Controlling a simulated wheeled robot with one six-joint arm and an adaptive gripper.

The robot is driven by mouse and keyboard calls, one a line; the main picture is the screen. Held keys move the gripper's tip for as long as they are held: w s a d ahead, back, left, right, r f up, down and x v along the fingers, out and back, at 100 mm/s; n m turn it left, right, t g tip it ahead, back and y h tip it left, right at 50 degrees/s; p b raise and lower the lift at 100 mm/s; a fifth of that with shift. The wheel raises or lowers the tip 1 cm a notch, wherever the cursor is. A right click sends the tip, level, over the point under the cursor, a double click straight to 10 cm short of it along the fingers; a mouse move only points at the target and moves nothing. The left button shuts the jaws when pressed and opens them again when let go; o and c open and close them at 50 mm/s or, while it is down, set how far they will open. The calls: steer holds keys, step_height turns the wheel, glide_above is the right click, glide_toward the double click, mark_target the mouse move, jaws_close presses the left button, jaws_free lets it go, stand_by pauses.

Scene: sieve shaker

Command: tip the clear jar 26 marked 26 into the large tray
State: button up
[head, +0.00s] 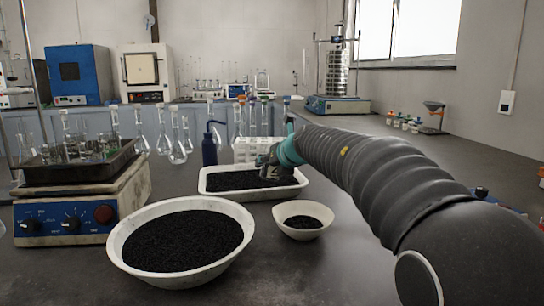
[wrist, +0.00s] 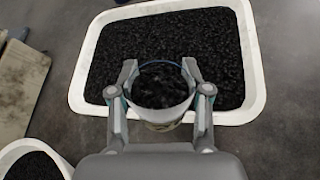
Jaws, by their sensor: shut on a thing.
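My gripper (wrist: 164,88) is shut on the clear jar (wrist: 160,90), with one finger on each side of it. In the wrist view the jar's round mouth faces the camera and dark granules show inside. Its mark cannot be read. The large white tray (wrist: 244,45) lies below and beyond the jar and holds a bed of black granules. In the head view the tray (head: 203,180) stands in the middle of the bench, and my gripper (head: 268,168) is over its right part. The jar is mostly hidden there by my gripper and arm.
A large white bowl of black granules (head: 118,240) stands in front of the tray, and a small bowl (head: 282,213) stands at its front right. A hotplate (head: 75,220) is at left. A blue bottle (head: 209,150), a white rack (head: 246,150) and several flasks stand behind the tray.

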steer(key=shift+s+f, duration=0.1)
steer(key=shift+f, duration=0.3)
steer(key=m+g+y, duration=0.2)
steer(key=s+a+m+g+y, duration=0.1)
steer(key=m, duration=0.1)
steer(key=m+g+y, duration=0.2)
steer(key=m, duration=0.1)
steer(key=shift+a+f+y, duration=0.15)
steer(key=shift+f+y, duration=0.25)
steer(key=shift+f+m+g+y, duration=0.15)
steer(key=shift+m+g+y, duration=0.35)
steer(key=shift+m, duration=0.2)
steer(key=m, duration=0.1)
steer(key=r+m+y, duration=0.1)
steer(key=y, duration=0.1)
steer(key=shift+w+d+r+m+g, duration=0.25)
steer(key=shift+d+m+g, duration=0.05)
steer(key=shift+m+g, duration=0.1)
stand_by(0.7)
steer(key=shift+s+a+f+n+t+h, duration=0.2)
steer(key=shift+n+h, duration=0.15)
steer(key=shift+n, duration=0.25)
steer(key=shift+s+a+f+n+t+h, duration=0.15)
steer(key=shift+n+h, duration=0.2)
steer(key=shift+n, duration=0.25)
steer(key=shift+h, duration=0.3)
